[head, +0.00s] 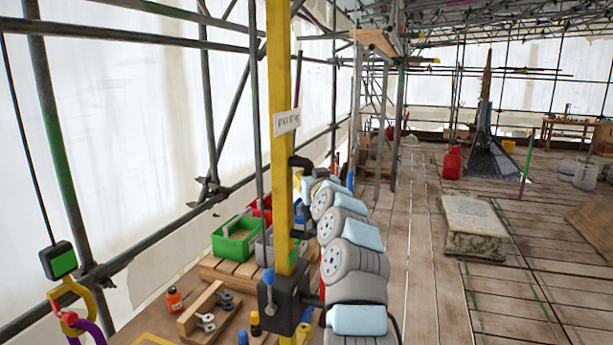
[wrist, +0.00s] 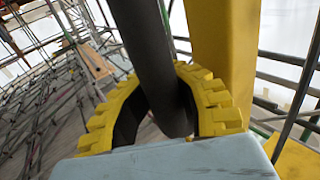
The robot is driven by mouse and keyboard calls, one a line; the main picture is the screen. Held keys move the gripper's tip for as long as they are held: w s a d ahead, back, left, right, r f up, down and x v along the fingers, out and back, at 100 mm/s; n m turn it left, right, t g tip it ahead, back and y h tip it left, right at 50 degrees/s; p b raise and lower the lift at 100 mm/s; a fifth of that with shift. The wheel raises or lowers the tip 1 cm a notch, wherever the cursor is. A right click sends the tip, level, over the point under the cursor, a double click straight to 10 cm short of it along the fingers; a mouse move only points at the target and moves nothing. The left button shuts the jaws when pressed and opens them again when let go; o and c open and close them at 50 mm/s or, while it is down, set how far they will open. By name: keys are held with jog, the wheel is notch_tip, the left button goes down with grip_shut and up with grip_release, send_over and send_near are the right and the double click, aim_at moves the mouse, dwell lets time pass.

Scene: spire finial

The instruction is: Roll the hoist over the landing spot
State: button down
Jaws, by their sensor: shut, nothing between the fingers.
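A yellow post (head: 281,120) with a small white sign (head: 287,123) stands close in front of me. Black handle brackets (head: 300,162) stick out from its right side. Lower down it carries a black box (head: 285,298) with a blue-knobbed lever (head: 268,277). In the head view the gripper is mostly hidden at the handle. A hook block (head: 60,260) with a green face hangs from a cable at left.
A workbench (head: 140,325) holds a green bin (head: 238,236), an orange bottle (head: 174,299) and shackles. A stone block (head: 473,226) and a dark spire (head: 487,140) stand on the plank floor. Green lines mark the floor at right. Scaffold poles (head: 50,150) line the left.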

jog(key=shift+d+r+h, duration=0.1)
jog(key=shift+d+h, duration=0.2)
jog(key=shift+d, duration=0.65)
jog(key=c, duration=0.8)
grip_release()
jog(key=shift+d, duration=0.2)
jog(key=shift+c, duration=0.2)
jog(key=shift+a, duration=0.15)
jog(key=shift+s+a, duration=0.1)
jog(key=shift+a, duration=0.3)
jog(key=v, duration=1.2)
jog(key=shift+d, duration=0.15)
